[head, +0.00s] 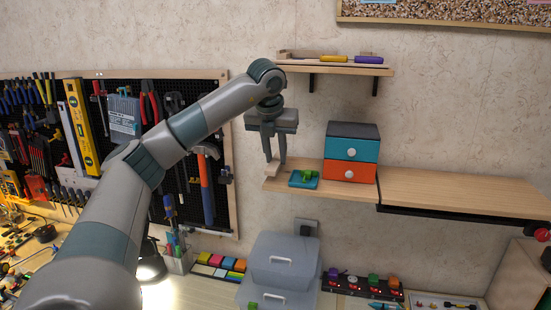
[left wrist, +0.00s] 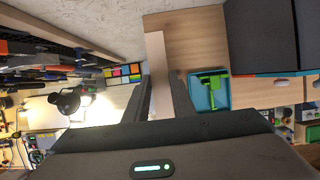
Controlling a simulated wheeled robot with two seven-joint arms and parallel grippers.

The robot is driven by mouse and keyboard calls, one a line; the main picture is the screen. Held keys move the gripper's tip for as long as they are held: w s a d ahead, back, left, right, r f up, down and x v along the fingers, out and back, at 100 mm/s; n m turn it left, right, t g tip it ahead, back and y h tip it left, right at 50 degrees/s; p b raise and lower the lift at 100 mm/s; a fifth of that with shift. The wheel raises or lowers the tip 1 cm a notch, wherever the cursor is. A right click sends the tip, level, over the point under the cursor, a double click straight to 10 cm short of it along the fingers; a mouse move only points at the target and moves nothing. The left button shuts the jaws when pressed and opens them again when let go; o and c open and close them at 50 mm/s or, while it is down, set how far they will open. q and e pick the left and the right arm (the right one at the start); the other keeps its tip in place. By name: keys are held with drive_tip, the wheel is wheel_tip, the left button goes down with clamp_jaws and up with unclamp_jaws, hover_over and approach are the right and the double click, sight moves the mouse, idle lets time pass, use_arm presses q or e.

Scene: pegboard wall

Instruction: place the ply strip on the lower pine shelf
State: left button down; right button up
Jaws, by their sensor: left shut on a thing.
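The ply strip (left wrist: 157,68) is a pale, narrow piece of wood. My left gripper (head: 273,158) points down and is shut on it; the strip (head: 273,168) shows between the fingertips in the head view. The lower pine shelf (head: 276,185) is a wall board, and the strip is over or at its left end. In the left wrist view the strip overlaps the left edge of the shelf (left wrist: 187,30). I cannot tell whether it touches the shelf. My right gripper is not in view.
On the lower shelf stand a teal tray (head: 303,180) with a green item and a drawer box (head: 351,152) with teal and orange drawers. An upper shelf (head: 345,69) holds tools. The pegboard (head: 184,185) is left. Grey bins (head: 283,262) stand below.

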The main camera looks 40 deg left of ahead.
use_arm(q)
drive_tip(key=shift+f+p, duration=0.45)
drive_tip(key=shift+f, duration=0.4)
drive_tip(key=shift+s+a+f, duration=0.1)
drive_tip(key=shift+f, duration=0.1)
drive_tip(key=shift+f, duration=0.2)
drive_tip(key=c, duration=1.5)
unclamp_jaws()
drive_tip(key=shift+r, duration=0.25)
